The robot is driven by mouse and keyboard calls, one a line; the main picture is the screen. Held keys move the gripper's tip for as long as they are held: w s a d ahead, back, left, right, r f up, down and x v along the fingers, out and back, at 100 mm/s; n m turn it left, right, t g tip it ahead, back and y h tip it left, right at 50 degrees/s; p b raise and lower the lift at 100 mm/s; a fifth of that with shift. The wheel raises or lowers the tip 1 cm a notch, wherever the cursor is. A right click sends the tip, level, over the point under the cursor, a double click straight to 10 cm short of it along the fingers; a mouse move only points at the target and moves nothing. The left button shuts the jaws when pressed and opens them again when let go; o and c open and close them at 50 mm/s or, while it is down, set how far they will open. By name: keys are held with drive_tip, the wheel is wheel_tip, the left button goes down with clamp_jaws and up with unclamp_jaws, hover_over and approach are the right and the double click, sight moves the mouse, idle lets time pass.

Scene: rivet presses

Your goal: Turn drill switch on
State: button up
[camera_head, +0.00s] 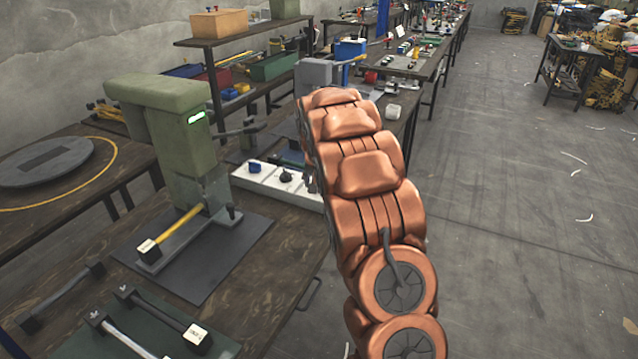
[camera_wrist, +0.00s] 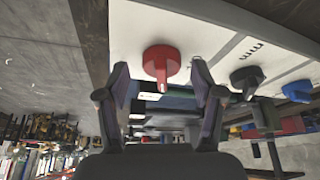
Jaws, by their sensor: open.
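A white switch panel (camera_head: 262,184) lies on the wooden table beside the green press. It carries a blue knob (camera_head: 255,167) and a black knob (camera_head: 286,175). In the wrist view the panel (camera_wrist: 200,22) bears a red knob (camera_wrist: 161,60), the black knob (camera_wrist: 246,77) and the blue knob (camera_wrist: 298,90). My gripper (camera_wrist: 161,82) is open, its two fingers on either side of the red knob, with gaps showing. Contact cannot be seen. In the head view my arm hides the gripper and the red knob. The panel's markings are too small to read.
The green press (camera_head: 172,125) with a lit green strip stands left of the panel on a dark mat (camera_head: 222,262). A shelf (camera_head: 240,38) and a long cluttered table are behind. The floor (camera_head: 510,200) at right is mostly clear.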

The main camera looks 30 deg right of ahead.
drive_tip(key=shift+r, duration=0.15)
drive_tip(key=v, duration=1.1)
drive_tip(key=shift+s+a+r, duration=0.15)
drive_tip(key=shift+a+r, duration=0.05)
drive_tip(key=shift+r, duration=0.1)
drive_tip(key=s+a+r+n+g+y+p, duration=0.1)
drive_tip(key=s+a+r+n, duration=0.1)
drive_tip(key=s+a, duration=0.8)
drive_tip(key=s+a+r+n+g+y+p, duration=0.1)
drive_tip(key=s+a+n+g+p, duration=0.1)
drive_tip(key=s+a, duration=0.85)
drive_tip(key=s+a+f+n+g, duration=0.1)
drive_tip(key=s+a+n, duration=0.1)
drive_tip(key=s, duration=0.9)
drive_tip(key=s+a+f+n+g+p, duration=0.1)
drive_tip(key=s+a+n, duration=0.1)
drive_tip(key=s, duration=1)
drive_tip(key=shift+s+a+f+y, duration=0.2)
drive_tip(key=shift+a+f+y, duration=0.2)
drive_tip(key=shift+a, duration=0.2)
